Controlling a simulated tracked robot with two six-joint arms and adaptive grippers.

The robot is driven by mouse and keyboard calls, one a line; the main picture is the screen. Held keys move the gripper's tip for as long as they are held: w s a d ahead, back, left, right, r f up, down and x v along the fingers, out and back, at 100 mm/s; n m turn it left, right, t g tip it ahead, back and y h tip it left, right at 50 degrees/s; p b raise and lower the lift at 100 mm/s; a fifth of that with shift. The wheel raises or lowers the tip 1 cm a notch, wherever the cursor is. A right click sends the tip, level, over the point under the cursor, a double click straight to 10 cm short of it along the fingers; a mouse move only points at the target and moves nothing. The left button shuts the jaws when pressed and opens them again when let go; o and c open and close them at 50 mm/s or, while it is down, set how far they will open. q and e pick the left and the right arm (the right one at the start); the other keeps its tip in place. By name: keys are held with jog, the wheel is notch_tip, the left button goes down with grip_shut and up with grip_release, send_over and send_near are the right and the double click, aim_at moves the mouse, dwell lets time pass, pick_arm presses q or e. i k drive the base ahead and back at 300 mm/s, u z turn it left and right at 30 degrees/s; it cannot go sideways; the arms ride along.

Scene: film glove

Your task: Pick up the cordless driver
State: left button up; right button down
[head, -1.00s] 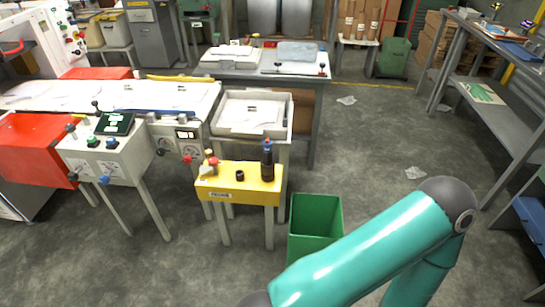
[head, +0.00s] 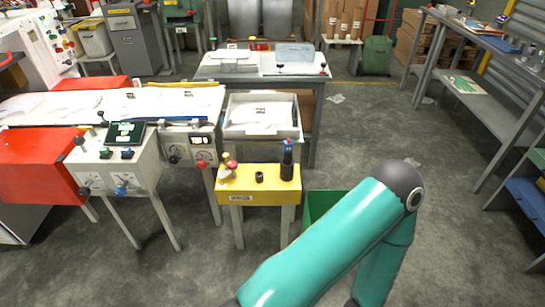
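I cannot make out a cordless driver for certain in the head view. A yellow-topped stand (head: 258,196) near the middle bears a dark bottle-like thing with a blue top (head: 287,160), a small black cup-like thing (head: 259,177) and a small red and beige thing (head: 228,170). Small items on the bench at the far right are too small to name. One teal arm of mine crosses the lower middle and bends at its elbow. Neither gripper shows in the view.
A green bin (head: 320,203) stands right of the yellow stand, partly hidden behind my arm. A white machine with a control box (head: 118,165) and a red cover (head: 38,165) fill the left. A grey workbench (head: 490,100) lines the right.

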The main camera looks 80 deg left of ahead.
aim_at(288, 150)
jog(key=z, duration=1.65)
jog(key=i, duration=0.1)
jog(key=u, duration=3.25)
jog(key=i, duration=0.25)
jog(key=u, duration=0.45)
jog(key=i, duration=0.8)
jog(key=z, duration=0.2)
jog(key=k, duration=0.85)
jog(key=u, duration=0.2)
jog(key=i, duration=1)
jog(key=z, duration=0.05)
